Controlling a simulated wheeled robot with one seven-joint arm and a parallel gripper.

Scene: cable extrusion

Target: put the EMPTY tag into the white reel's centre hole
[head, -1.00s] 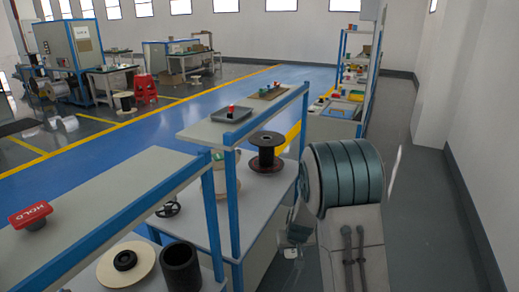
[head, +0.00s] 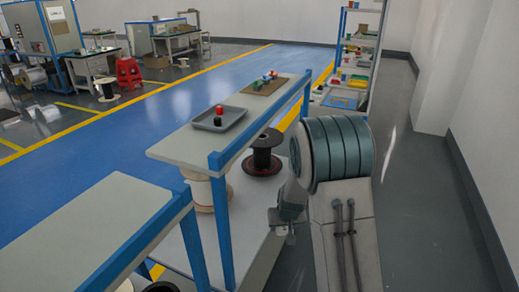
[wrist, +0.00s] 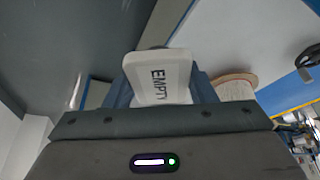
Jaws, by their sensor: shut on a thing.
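The EMPTY tag (wrist: 158,82) is a white rounded plate with dark lettering, seen in the wrist view. My gripper (wrist: 160,92) is shut on it, with a blue-grey finger on either side. A pale reel (wrist: 236,90) shows just right of the fingers in the wrist view, partly hidden by them. In the head view, a pale reel (head: 203,192) stands under the upper shelf, partly hidden by the shelf and a blue post. I cannot see a centre hole in it. The tag is not visible in the head view.
A dark reel (head: 263,153) stands on the lower shelf near my arm. Above are a grey tray (head: 218,118) with a red and black item and a brown board (head: 265,85) with small parts. Blue posts (head: 220,225) edge the shelving. The grey floor to the right is clear.

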